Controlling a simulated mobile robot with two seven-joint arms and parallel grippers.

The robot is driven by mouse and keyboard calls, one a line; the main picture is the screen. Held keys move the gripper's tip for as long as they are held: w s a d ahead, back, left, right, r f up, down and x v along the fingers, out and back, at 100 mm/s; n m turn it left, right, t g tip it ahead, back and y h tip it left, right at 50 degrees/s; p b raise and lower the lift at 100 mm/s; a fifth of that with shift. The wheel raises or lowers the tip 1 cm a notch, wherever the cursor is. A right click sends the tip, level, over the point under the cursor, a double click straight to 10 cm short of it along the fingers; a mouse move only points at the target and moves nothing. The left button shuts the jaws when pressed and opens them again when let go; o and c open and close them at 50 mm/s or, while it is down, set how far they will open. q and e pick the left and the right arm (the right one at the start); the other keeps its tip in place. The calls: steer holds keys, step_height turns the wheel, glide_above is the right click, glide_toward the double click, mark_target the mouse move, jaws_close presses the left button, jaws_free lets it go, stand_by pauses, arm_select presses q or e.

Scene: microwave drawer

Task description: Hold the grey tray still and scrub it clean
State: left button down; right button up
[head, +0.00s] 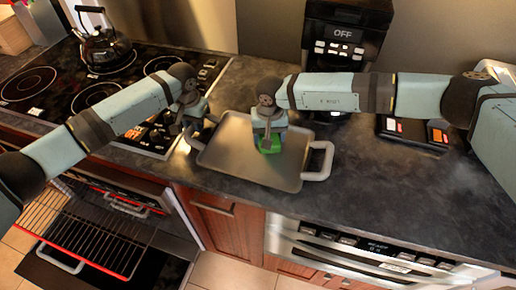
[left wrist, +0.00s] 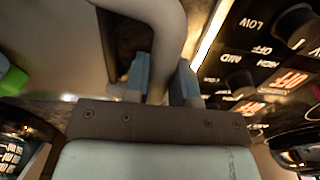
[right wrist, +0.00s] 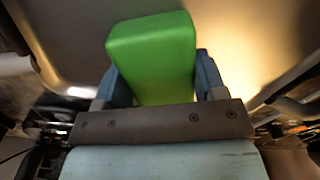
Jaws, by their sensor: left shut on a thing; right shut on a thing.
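The grey tray (head: 232,160) lies on the dark counter, with a light handle at each end. My left gripper (head: 188,131) is shut on the tray's left handle; in the left wrist view the handle (left wrist: 165,30) passes between the blue fingers (left wrist: 162,80). My right gripper (head: 268,140) is over the tray's middle, shut on a green sponge (head: 270,146). The sponge fills the gap between the fingers in the right wrist view (right wrist: 152,55). It appears to be against the tray's surface, though its underside is hidden.
A stove (head: 95,95) with a kettle (head: 102,48) is at the left. A black coffee machine (head: 340,38) stands behind the tray. A dark scale-like device (head: 415,133) lies to the right. An open oven rack (head: 80,235) sticks out below. Counter at front right is clear.

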mark_target(237, 134)
steer(key=shift+w+a, duration=0.25)
steer(key=shift+a, duration=0.25)
steer(key=shift+w+a, duration=0.2)
steer(key=shift+a, duration=0.25)
steer(key=shift+w+a+f, duration=0.1)
steer(key=shift+w+a, duration=0.4)
steer(key=shift+a, duration=0.65)
steer(key=shift+w+a, duration=0.5)
steer(key=shift+a, duration=0.65)
steer(key=shift+w+a+f, duration=0.1)
steer(key=shift+w+a, duration=0.4)
steer(key=shift+a, duration=0.65)
steer(key=shift+s+d+r, duration=0.1)
steer(key=shift+s+d, duration=0.2)
steer(key=shift+d, duration=0.35)
steer(key=shift+s+d+r, duration=0.1)
steer(key=shift+s+d, duration=0.15)
steer(key=shift+d, duration=0.45)
steer(key=shift+s+d, duration=0.3)
steer(key=shift+d, duration=0.35)
steer(key=shift+w+a, duration=0.3)
steer(key=shift+a, duration=0.4)
steer(key=shift+w+a, duration=0.25)
steer(key=shift+a, duration=0.45)
steer(key=shift+w+a, duration=0.3)
steer(key=shift+a, duration=0.4)
